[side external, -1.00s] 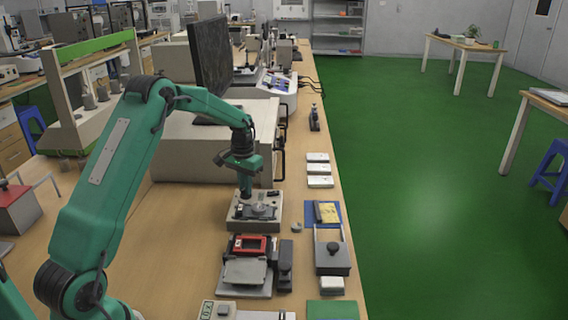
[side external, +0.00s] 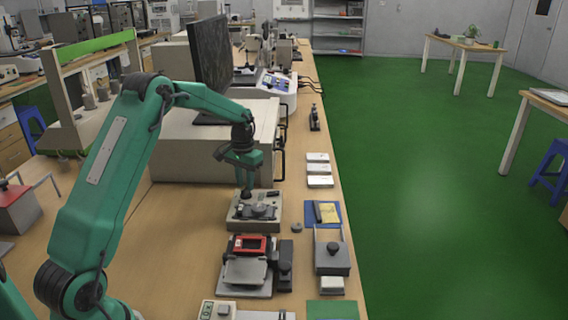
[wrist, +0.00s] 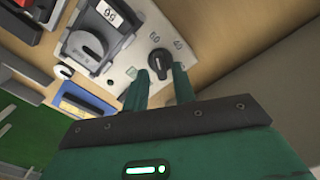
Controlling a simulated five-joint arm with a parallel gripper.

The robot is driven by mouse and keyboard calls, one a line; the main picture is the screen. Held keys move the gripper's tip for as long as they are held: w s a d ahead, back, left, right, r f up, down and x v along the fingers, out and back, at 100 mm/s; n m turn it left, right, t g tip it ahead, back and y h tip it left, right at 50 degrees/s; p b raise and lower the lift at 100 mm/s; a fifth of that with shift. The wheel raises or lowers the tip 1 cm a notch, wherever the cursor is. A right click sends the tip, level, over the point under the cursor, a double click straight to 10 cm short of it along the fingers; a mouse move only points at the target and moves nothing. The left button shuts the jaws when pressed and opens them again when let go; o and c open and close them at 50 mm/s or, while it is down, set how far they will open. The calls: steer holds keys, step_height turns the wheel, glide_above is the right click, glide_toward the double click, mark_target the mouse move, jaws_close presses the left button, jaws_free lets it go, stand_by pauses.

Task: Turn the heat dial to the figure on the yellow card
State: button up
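The heat dial is a black knob (wrist: 160,63) on a pale plate, with small printed figures beside it, seemingly 60 and 40. In the wrist view my gripper (wrist: 161,76) is open, one finger on each side of the knob; I cannot tell whether they touch it. In the side view my gripper (side external: 246,193) reaches down at the back left of the grey device (side external: 239,222) and hides the knob there. The yellow card (side external: 328,212) lies on a blue mat (side external: 311,221) to the right; in the wrist view its yellow edge (wrist: 77,108) shows, but its figure is unreadable.
A round metal disc (side external: 262,210) sits on the device. A red-framed unit (side external: 250,245) stands in front. White blocks (side external: 318,168) line the bench's right side. A large beige cabinet (side external: 210,150) stands close behind my gripper.

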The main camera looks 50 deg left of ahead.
mark_target(246, 189)
steer(key=shift+r, duration=1.45)
steer(key=shift+s+d+r, duration=0.15)
steer(key=shift+d+r, duration=0.2)
steer(key=shift+r, duration=0.15)
steer(key=s+d+r+m+t, duration=0.1)
steer(key=s+d+r+t, duration=0.2)
steer(key=s+d+r, duration=0.95)
steer(key=s+d+m+t, duration=0.1)
steer(key=s+d, duration=0.3)
steer(key=s, duration=0.3)
steer(key=s+d+r+m+t, duration=0.1)
steer(key=s+d, duration=0.3)
steer(key=s, duration=0.4)
steer(key=shift+s+d+t, duration=0.15)
steer(key=shift+d+t, duration=0.15)
steer(key=shift+d, duration=0.05)
